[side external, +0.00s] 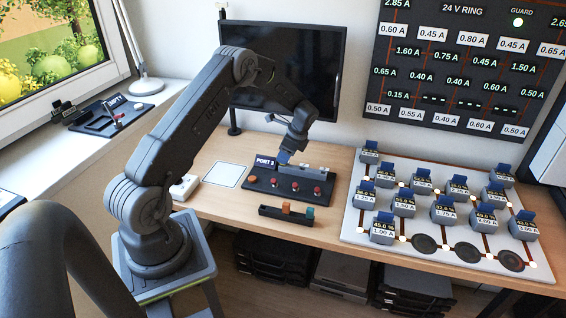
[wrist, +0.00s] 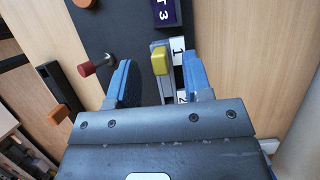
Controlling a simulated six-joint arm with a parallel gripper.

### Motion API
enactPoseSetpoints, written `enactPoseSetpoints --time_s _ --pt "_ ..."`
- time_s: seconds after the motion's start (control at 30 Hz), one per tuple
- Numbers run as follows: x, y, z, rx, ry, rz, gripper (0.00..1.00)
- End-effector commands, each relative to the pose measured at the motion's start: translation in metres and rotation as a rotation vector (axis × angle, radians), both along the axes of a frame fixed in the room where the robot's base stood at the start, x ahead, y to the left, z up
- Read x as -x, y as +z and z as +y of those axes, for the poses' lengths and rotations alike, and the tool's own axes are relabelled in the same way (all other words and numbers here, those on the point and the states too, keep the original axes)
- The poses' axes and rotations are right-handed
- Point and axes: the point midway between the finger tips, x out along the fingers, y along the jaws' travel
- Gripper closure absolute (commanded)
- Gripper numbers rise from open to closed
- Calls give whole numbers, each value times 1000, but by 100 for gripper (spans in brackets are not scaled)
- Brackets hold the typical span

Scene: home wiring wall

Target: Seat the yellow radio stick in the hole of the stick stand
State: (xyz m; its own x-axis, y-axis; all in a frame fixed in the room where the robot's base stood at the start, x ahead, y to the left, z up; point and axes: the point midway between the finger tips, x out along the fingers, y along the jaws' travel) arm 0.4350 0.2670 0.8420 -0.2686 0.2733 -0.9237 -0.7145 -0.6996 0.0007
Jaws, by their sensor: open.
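The yellow radio stick (wrist: 160,62) shows in the wrist view, upright in a narrow grey holder beside labels 1 and 2. My gripper (wrist: 156,60) is open, with one blue finger on each side of the stick and a visible gap to each. In the side view my gripper (side external: 285,157) is low over the back of the dark PORT 3 panel, and it hides the stick there. A low black stand (side external: 270,211), which looks like the stick stand, is in front of the panel. It holds an orange block (side external: 286,207) and a teal block (side external: 309,213).
The PORT 3 panel (side external: 262,187) carries several red knobs. A monitor (side external: 290,70) stands behind it. A white board (side external: 365,185) with labelled blocks fills the right of the table. A white square (side external: 227,174) lies left of the panel.

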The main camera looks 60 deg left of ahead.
Motion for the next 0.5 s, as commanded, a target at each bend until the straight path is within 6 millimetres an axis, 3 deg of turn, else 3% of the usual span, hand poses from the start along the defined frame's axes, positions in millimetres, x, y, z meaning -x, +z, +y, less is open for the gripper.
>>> enactPoseSetpoints --time_s 0.13,0.37,0.5 --pt "6 -19 6 1 0 1 54" --pt "6 -21 7 -1 0 -2 54" --pt "6 -21 6 -1 0 -2 67"
